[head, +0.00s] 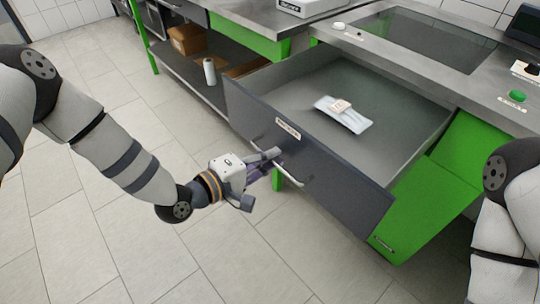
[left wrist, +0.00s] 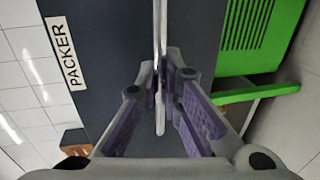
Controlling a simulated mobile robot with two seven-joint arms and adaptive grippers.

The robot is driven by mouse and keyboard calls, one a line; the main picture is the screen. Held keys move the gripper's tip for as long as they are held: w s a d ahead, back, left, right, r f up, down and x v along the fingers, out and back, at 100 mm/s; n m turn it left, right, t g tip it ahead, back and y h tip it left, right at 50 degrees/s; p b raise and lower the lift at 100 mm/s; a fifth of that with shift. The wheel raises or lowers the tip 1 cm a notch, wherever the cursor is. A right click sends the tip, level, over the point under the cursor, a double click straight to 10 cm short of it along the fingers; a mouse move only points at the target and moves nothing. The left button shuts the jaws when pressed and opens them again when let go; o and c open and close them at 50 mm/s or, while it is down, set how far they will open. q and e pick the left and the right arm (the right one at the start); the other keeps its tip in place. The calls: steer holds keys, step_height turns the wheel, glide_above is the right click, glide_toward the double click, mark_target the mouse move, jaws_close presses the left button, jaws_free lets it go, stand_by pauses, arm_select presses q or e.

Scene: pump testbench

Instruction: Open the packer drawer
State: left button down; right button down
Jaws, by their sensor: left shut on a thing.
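The packer drawer (head: 345,186) stands pulled well out from the bench in the head view. Its dark front carries a white PACKER label (head: 288,128), which also shows at the upper left of the left wrist view (left wrist: 65,53). A bar handle (head: 290,176) runs across the drawer front. My left gripper (head: 272,168) is shut on the handle. In the left wrist view the fingers (left wrist: 163,95) close on the metal handle bar (left wrist: 160,40) from both sides. My right gripper is not in view; only part of the right arm shows at the right edge.
A white packet with a beige item (head: 343,113) lies in the drawer. The steel bench top (head: 400,65) has a dark inset panel and a green button (head: 517,96). The tiled floor in front is clear.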

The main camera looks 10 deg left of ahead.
arm_select(q)
steer(key=c, duration=1.7)
jaws_free()
steer(key=v, duration=1.2)
